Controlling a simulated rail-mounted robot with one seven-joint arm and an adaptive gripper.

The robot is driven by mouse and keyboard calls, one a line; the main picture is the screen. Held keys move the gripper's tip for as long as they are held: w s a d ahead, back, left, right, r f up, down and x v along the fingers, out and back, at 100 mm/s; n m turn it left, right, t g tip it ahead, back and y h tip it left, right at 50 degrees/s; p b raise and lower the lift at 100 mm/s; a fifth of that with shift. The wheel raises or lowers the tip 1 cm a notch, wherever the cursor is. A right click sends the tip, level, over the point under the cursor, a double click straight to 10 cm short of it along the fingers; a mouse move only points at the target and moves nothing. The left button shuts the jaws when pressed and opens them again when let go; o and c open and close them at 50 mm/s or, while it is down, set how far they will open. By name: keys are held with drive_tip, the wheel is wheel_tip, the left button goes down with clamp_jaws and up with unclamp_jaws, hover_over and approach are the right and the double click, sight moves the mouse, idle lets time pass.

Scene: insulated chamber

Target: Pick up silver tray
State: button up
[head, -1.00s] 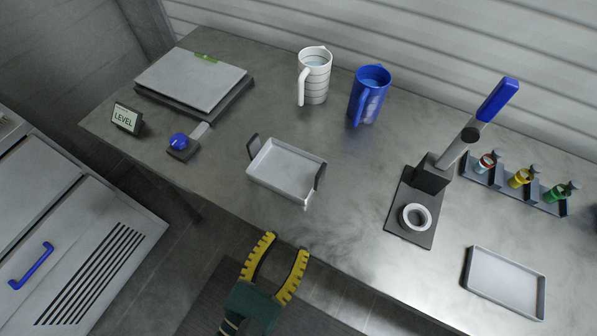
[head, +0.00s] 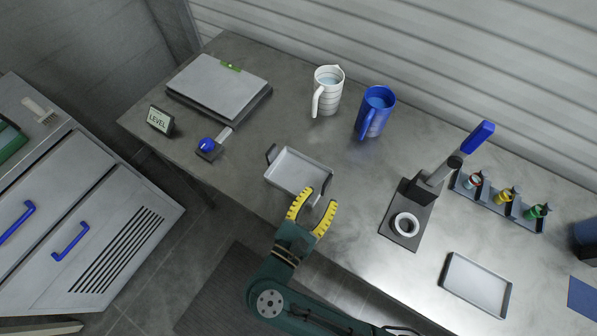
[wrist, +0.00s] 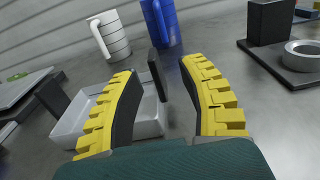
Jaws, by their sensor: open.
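A shallow silver tray (head: 294,168) with two dark upright handles sits on the metal table, left of the middle in the head view. My gripper (head: 320,197) is open at the tray's near right end, by its right handle. In the wrist view the tray (wrist: 68,125) is partly hidden behind the left finger. Its right handle (wrist: 157,75) shows in the gap between my yellow fingers (wrist: 158,66). I cannot tell whether a finger touches it. A second shallow silver tray, without upright handles (head: 476,284), lies at the table's right front.
A white jug (head: 327,92) and a blue jug (head: 374,113) stand behind the tray. A press with a blue lever (head: 403,213) stands to the right. A flat plate device (head: 217,84) and blue knob (head: 207,145) are to the left. Bare table surrounds the tray.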

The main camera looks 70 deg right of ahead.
sight(324, 188)
drive_tip(key=x, duration=0.5)
drive_tip(key=shift+w+d, duration=0.25)
clamp_jaws()
